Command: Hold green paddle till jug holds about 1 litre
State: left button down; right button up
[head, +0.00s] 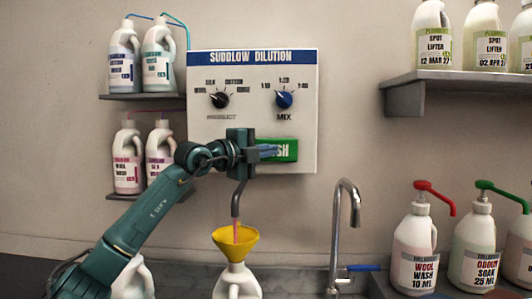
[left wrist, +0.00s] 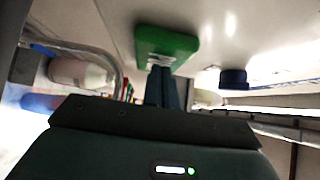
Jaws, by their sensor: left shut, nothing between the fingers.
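The green paddle (head: 288,150) is on the lower right of the white dispenser panel, its lettering partly hidden by my left gripper (head: 268,151). The gripper is shut and empty, with its fingertips at the paddle's face and seemingly touching it. In the left wrist view the shut fingers (left wrist: 162,78) reach up to the paddle (left wrist: 180,44). Below, a white jug (head: 236,281) stands with a yellow funnel (head: 236,245) in its mouth. A thin pinkish stream shows between the grey spout (head: 236,208) and the funnel. The jug's level cannot be read. My right gripper is out of view.
The dispenser panel (head: 252,84) has a black product knob (head: 219,100) and a blue mix knob (head: 284,99). A metal tap (head: 345,220) stands right of the jug. Pump bottles, including wool wash (head: 415,250), stand at the right. Shelves with bottles flank the panel.

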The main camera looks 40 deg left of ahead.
pick_arm(q)
jog(key=shift+a+r, duration=0.15)
jog(key=shift+a, duration=0.2)
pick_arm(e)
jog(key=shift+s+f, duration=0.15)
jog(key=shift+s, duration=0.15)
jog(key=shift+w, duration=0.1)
